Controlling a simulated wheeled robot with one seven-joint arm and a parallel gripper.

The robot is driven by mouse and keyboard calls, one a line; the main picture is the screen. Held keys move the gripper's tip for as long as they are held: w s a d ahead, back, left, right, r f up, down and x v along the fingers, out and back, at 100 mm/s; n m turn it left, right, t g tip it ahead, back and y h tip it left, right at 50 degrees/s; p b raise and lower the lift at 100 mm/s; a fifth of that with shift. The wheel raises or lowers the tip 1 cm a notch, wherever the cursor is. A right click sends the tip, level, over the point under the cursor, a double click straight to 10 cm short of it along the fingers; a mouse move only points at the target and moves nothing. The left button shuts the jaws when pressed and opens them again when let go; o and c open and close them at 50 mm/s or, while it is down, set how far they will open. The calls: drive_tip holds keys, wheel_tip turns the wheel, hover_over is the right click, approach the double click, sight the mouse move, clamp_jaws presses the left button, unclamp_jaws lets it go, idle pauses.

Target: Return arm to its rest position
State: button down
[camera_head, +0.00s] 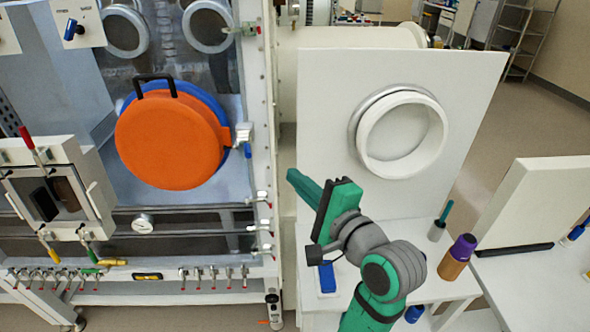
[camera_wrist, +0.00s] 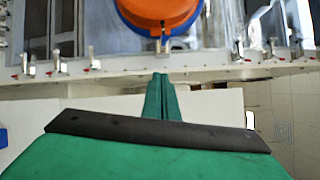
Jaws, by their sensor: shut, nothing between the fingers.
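My gripper (camera_head: 303,184) is at the end of my green and grey arm, right of centre in the head view. Its green fingers point up and left, toward the glovebox front. The fingers are together and empty; they also show closed in the wrist view (camera_wrist: 161,88). The gripper is in the air in front of the white panel (camera_head: 320,120), clear of any object. The arm is bent, rising from the bottom edge.
A glovebox with an orange round cover (camera_head: 170,140) on a blue ring stands at left. A white ring port (camera_head: 403,138) is on the panel. A brown bottle with a purple cap (camera_head: 456,258) and a small cup (camera_head: 437,231) stand on the white table right of my arm.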

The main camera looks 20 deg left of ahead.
drive_tip(key=shift+s, duration=0.35)
drive_tip(key=shift+d, duration=0.1)
drive_tip(key=d+f+t+h, duration=0.1)
drive_tip(key=d+f+h, duration=0.1)
drive_tip(key=f, duration=0.5)
drive_tip(key=s+d+f+t+h, duration=0.1)
drive_tip(key=d+f+h, duration=0.1)
drive_tip(key=f, duration=0.6)
drive_tip(key=s+d+f+m+t+h, duration=0.1)
drive_tip(key=d+f+t+h, duration=0.1)
drive_tip(key=f, duration=0.5)
drive_tip(key=shift+d+f+h, duration=0.15)
drive_tip(key=shift+d+h, duration=0.45)
drive_tip(key=shift+d, duration=0.45)
drive_tip(key=s+d+f+n+h, duration=0.35)
drive_tip(key=s+f, duration=0.25)
drive_tip(key=s, duration=0.3)
drive_tip(key=s+d+f+n+h, duration=0.2)
drive_tip(key=s+d+f, duration=0.2)
drive_tip(key=s+f, duration=0.4)
drive_tip(key=s+r+n, duration=0.2)
drive_tip(key=s+n, duration=0.4)
drive_tip(key=s, duration=0.9)
drive_tip(key=shift+s+r+t+h, duration=0.2)
drive_tip(key=shift+t+h, duration=0.1)
drive_tip(key=shift+h, duration=0.15)
